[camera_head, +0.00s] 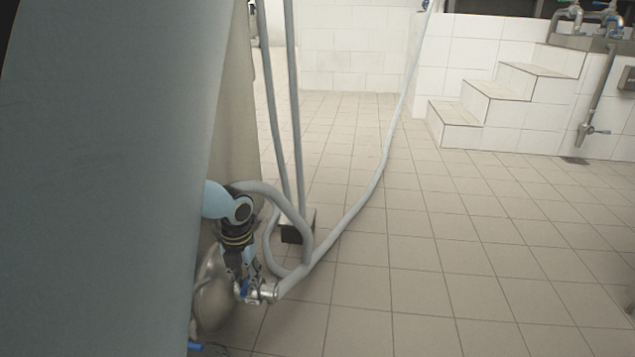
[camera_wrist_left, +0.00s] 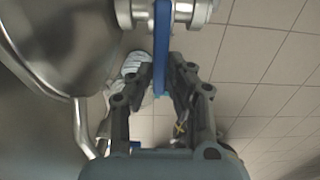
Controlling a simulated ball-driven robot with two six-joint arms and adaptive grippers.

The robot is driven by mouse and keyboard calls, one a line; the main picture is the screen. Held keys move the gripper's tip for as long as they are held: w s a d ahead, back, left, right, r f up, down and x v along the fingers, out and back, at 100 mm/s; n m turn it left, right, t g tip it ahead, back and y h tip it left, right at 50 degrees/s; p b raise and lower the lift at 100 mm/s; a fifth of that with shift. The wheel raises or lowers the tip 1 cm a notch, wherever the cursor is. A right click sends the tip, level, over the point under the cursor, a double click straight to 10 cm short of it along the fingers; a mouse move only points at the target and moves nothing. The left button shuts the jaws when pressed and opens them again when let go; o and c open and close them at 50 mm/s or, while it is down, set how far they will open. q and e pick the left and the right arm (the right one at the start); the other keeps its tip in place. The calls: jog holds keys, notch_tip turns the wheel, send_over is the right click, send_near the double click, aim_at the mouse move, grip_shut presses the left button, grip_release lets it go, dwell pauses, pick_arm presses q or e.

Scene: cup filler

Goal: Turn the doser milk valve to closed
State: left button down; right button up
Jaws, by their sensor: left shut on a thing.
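The milk valve (camera_head: 265,292) sits low at the side of a rounded steel vessel, where a grey hose joins it. In the left wrist view its blue lever handle (camera_wrist_left: 162,45) runs down from the steel valve body (camera_wrist_left: 190,12) at the top. My left gripper (camera_head: 243,283) is at the valve in the head view. In the left wrist view, my left gripper (camera_wrist_left: 163,92) has its two fingers shut on the lower end of the blue handle. My right gripper does not show in either view.
The steel vessel (camera_head: 214,295) stands close beside the gripper. The grey hose (camera_head: 345,222) runs from the valve up to the back wall. White tiled steps (camera_head: 497,95) stand at the back right. The tiled floor (camera_head: 430,270) to the right is clear.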

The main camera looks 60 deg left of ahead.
pick_arm(q)
jog(key=shift+s, duration=0.1)
dwell(0.3)
jog(key=c, duration=1.3)
grip_release()
